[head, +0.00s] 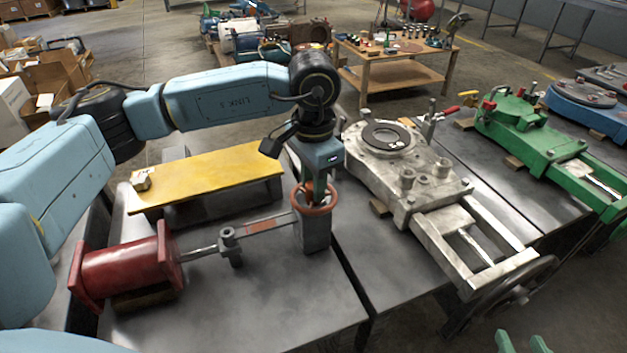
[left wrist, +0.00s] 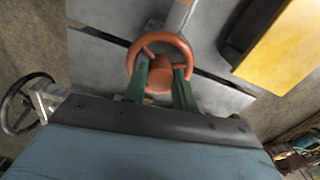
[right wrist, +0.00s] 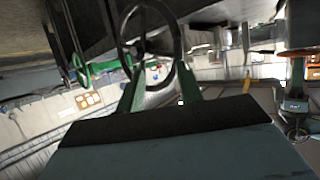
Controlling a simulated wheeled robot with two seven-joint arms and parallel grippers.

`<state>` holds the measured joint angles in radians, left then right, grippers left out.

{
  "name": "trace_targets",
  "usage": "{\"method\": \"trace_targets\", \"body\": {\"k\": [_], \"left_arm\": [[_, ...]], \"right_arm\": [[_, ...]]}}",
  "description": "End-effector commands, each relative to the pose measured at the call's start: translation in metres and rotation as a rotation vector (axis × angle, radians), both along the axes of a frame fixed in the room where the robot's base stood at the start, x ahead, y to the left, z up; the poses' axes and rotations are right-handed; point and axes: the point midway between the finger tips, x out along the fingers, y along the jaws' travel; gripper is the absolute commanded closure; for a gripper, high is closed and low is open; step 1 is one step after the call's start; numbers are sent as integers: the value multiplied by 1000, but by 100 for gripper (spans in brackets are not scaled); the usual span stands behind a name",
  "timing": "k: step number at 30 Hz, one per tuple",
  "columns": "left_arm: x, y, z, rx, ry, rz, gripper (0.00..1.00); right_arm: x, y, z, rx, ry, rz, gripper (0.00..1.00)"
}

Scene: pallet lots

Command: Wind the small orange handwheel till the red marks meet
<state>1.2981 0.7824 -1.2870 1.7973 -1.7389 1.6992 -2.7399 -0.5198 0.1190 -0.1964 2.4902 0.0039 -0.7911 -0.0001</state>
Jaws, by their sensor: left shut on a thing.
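The small orange handwheel (head: 298,206) sits on top of a grey post at the end of a bar. My left gripper (head: 318,192) reaches down onto it from above. In the left wrist view, the left gripper (left wrist: 161,80) has its green fingers on either side of the hub of the orange handwheel (left wrist: 184,46), shut on it. A reddish strip (head: 264,226) shows on the bar; separate red marks are too small to tell. My right gripper (right wrist: 160,78) is open and empty, with a large dark wheel (right wrist: 124,32) beyond its fingers. Its green tips (head: 522,343) show at the head view's bottom edge.
A red cylinder block (head: 120,268) joins the bar at left. A yellow plate (head: 210,175) stands behind it. A grey cast machine (head: 400,185) with a large dark handwheel (head: 510,298) is at right, and a green machine (head: 525,135) beyond. The front of the grey table (head: 270,310) is clear.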

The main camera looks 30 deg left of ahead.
Motion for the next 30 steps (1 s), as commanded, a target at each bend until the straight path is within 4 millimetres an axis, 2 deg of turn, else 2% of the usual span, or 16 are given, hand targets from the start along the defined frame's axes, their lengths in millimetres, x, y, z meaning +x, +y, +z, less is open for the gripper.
{"method": "trace_targets", "body": {"k": [7,8,12,24,30], "left_arm": [[1,0,2,0,-4,2,95],[1,0,2,0,-4,2,70],[1,0,1,-1,-3,2,52],[0,0,5,0,-1,2,51],[1,0,26,0,-4,2,51]], "right_arm": [[0,0,0,0,0,0,64],[0,0,0,0,1,0,64],[0,0,0,0,1,0,64],[-1,-1,-1,-4,15,-1,64],[-17,-10,-23,-47,177,-14,64]]}}
